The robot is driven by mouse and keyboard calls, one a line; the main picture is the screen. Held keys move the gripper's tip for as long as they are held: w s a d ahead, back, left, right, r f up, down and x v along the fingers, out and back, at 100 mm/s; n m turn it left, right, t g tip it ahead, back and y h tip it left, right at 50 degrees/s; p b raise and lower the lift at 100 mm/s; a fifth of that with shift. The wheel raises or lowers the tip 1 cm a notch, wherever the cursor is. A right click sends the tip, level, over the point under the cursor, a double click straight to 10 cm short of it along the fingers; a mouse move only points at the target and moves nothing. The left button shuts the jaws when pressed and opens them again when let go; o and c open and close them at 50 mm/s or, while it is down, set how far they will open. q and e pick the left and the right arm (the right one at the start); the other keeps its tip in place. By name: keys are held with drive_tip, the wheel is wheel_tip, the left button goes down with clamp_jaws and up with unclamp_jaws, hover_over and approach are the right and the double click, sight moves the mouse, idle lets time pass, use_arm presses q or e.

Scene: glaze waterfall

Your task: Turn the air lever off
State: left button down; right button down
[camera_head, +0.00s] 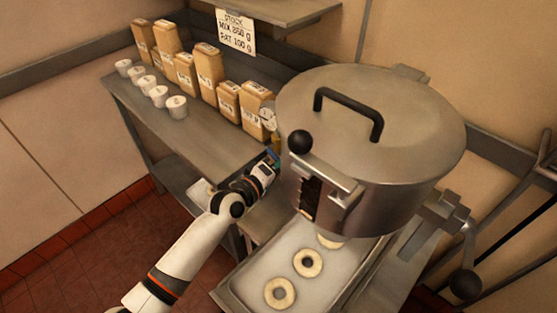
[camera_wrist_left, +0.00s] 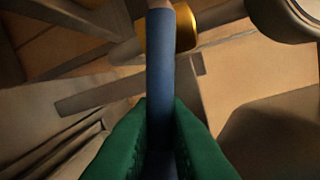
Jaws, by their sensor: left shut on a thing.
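The air lever (camera_wrist_left: 160,65) is a blue handle seen in the left wrist view. It runs from between my fingers up to a brass-coloured valve body (camera_wrist_left: 184,28). My left gripper (camera_wrist_left: 160,125) has green fingers on both sides of the lever and is shut on it. In the head view the left gripper (camera_head: 271,158) is at the left side of the large steel pot, and the lever is too small there to make out. A bit of the brass valve (camera_head: 276,143) shows beside it, below a round gauge (camera_head: 268,117). My right gripper is not in view.
The lidded steel pot (camera_head: 400,165) stands close to the right of my left gripper, with a black knob (camera_head: 300,141) on its side. A tray (camera_head: 240,290) with ring pieces is below it. A shelf (camera_head: 190,130) holds paper bags and white cups.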

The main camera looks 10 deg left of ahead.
use_arm(q)
drive_tip(key=shift+s+d+r+n+g+h+p, duration=0.25)
drive_tip(key=shift+n+p, duration=0.2)
drive_tip(key=shift+n, duration=0.35)
drive_tip(key=shift+s+d+r+n+g+h+p, duration=0.15)
drive_tip(key=shift+d+r+n+g+p, duration=0.2)
drive_tip(key=shift+n, duration=0.45)
drive_tip(key=shift+a, duration=0.1)
drive_tip(key=c, duration=1.5)
unclamp_jaws()
drive_tip(key=shift+o, duration=1.3)
drive_tip(key=shift+r, duration=0.15)
drive_tip(key=shift+d+r, duration=0.2)
drive_tip(key=shift+a+f, duration=0.1)
drive_tip(key=shift+a, duration=0.2)
drive_tip(key=b+v, duration=0.1)
drive_tip(key=v, duration=1)
drive_tip(key=shift+s, duration=0.55)
